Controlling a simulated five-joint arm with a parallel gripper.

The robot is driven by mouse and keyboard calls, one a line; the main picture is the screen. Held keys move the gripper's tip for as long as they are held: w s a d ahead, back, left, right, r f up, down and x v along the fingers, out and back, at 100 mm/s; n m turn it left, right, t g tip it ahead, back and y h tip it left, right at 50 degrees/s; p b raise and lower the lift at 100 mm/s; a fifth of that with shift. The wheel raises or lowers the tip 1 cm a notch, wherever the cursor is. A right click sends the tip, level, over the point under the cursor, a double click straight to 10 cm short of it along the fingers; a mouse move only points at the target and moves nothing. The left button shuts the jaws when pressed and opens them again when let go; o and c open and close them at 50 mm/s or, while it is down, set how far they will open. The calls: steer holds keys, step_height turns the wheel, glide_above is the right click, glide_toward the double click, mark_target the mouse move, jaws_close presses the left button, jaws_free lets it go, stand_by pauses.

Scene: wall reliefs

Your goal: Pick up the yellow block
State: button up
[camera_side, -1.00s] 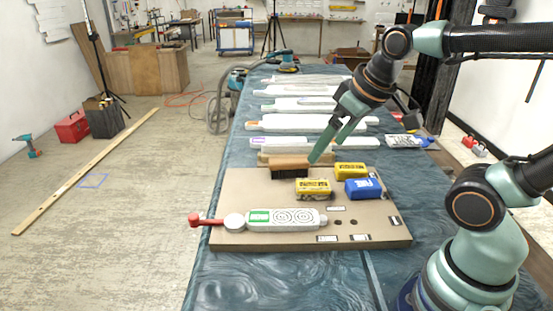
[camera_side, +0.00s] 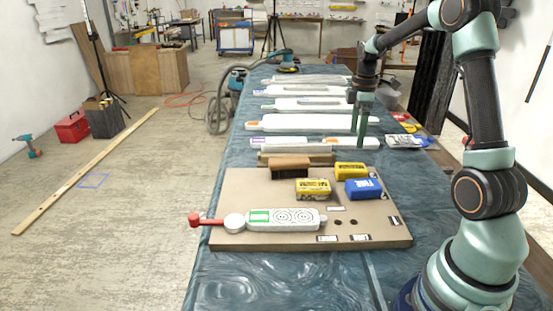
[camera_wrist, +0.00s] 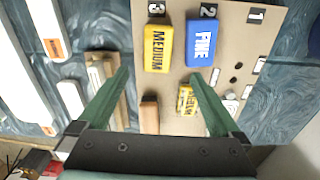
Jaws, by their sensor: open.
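Two yellow blocks show on the brown board (camera_side: 240,190). The farther yellow block (camera_side: 351,171) is beside a blue block; in the wrist view it reads MEDIUM (camera_wrist: 157,47) and lies forward of my fingertips. The nearer yellow block (camera_side: 313,189) lies to its left and front; the wrist view shows it (camera_wrist: 185,101) between my fingers, lower in the picture. My gripper (camera_side: 361,146) is open and empty, pointing straight down above the board's far right. Its fingers (camera_wrist: 160,75) are spread wide in the wrist view. The fingertips appear apart from both blocks.
A blue block (camera_side: 363,189) reading FINE stands close by the farther yellow block. A brown block (camera_side: 290,168) lies left. A white paddle-shaped piece (camera_side: 284,219) with a red end lies in front. Long white reliefs (camera_side: 300,122) fill the table behind.

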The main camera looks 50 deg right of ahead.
mark_target(351, 167)
steer(key=f, duration=1.2)
steer(key=shift+w+d+f, duration=0.15)
steer(key=shift+d+f, duration=0.05)
steer(key=shift+f, duration=0.15)
steer(key=c, duration=1.4)
